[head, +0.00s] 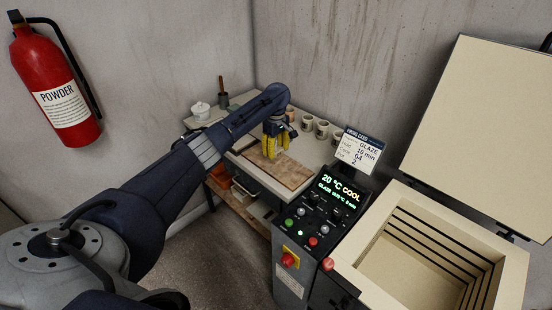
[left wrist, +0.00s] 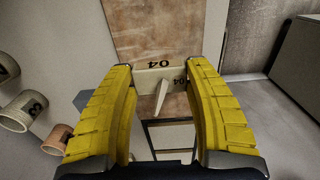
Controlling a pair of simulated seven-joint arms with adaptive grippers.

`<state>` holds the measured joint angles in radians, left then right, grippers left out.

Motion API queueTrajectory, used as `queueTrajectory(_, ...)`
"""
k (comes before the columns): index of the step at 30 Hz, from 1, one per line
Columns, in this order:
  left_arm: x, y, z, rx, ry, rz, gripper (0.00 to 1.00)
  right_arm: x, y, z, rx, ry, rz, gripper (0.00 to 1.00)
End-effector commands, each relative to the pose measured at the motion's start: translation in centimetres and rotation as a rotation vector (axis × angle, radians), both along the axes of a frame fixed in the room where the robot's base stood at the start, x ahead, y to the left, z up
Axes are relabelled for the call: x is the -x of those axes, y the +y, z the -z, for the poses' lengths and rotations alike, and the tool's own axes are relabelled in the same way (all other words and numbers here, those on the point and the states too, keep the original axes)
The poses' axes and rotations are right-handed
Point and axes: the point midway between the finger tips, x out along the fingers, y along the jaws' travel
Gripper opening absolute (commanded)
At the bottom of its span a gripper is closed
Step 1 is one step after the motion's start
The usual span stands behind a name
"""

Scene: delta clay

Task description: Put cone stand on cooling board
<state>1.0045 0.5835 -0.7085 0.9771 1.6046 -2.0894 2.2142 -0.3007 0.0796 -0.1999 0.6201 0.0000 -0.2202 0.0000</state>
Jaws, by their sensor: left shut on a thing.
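The cone stand (left wrist: 148,80) is a small pale block marked 04, with a pale pointed cone (left wrist: 160,98) rising from it at a slant. My left gripper (head: 277,150), with yellow ribbed fingers, is shut on the stand; it also shows in the left wrist view (left wrist: 160,74). The cooling board (head: 290,177) is a brown, worn slab on the table, and it shows beyond the stand in the left wrist view (left wrist: 150,28). The gripper is over the board's far part in the head view. I cannot tell whether the stand touches the board. My right gripper is out of view.
Several marked cups (head: 322,130) stand along the table's back right. A white lidded jar (head: 200,110) is at the far left. The kiln (head: 368,255) is open and empty at the right, beside its control panel (head: 316,215). A fire extinguisher (head: 52,85) hangs on the wall.

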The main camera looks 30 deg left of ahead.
Motion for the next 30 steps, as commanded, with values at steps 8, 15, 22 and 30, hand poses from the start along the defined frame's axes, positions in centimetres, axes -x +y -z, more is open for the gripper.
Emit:
queueTrajectory(8,0.0,0.0,2.8,0.001,0.002,-0.001,0.12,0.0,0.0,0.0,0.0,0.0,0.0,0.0)
queueTrajectory(15,0.0,0.0,4.3,0.0,0.0,0.0,0.12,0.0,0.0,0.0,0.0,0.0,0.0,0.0)
queueTrajectory(22,0.0,0.0,4.3,0.0,0.0,0.0,0.12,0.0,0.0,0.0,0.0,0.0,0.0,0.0)
queueTrajectory(30,0.0,0.0,4.6,0.0,0.0,0.001,0.67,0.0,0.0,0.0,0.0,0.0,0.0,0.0)
